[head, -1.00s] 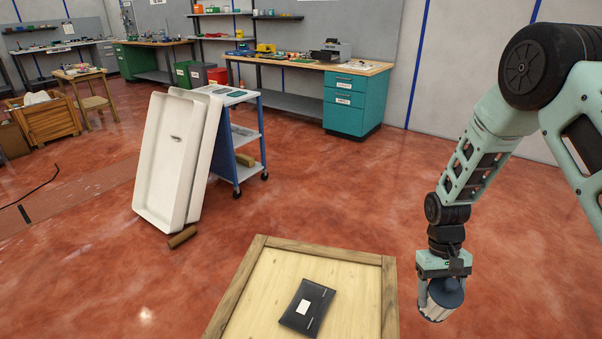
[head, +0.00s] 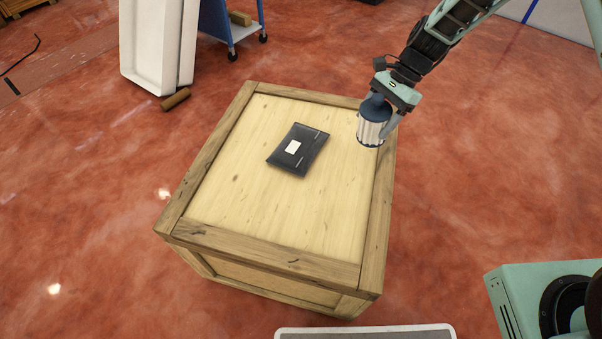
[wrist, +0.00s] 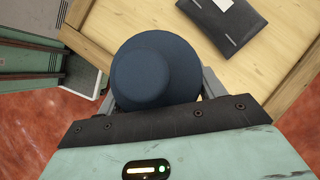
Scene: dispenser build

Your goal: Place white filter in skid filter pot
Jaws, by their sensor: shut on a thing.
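My gripper (head: 385,125) is shut on the white filter (head: 370,132), a pale ribbed cylinder with a dark blue cap. It holds the filter with the cap up, in front of the right side of the wooden crate in the head view. In the wrist view the round blue cap (wrist: 154,72) sits between the fingers and hides the filter's body. I cannot tell how high the filter is above the crate. No skid filter pot can be made out in these frames.
The wooden crate (head: 240,215) has a framed, flat top. A black flat packet with a white label (head: 298,149) lies on it. A white tub (head: 155,45) and a brown block (head: 175,99) stand beyond. Red floor is clear at left.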

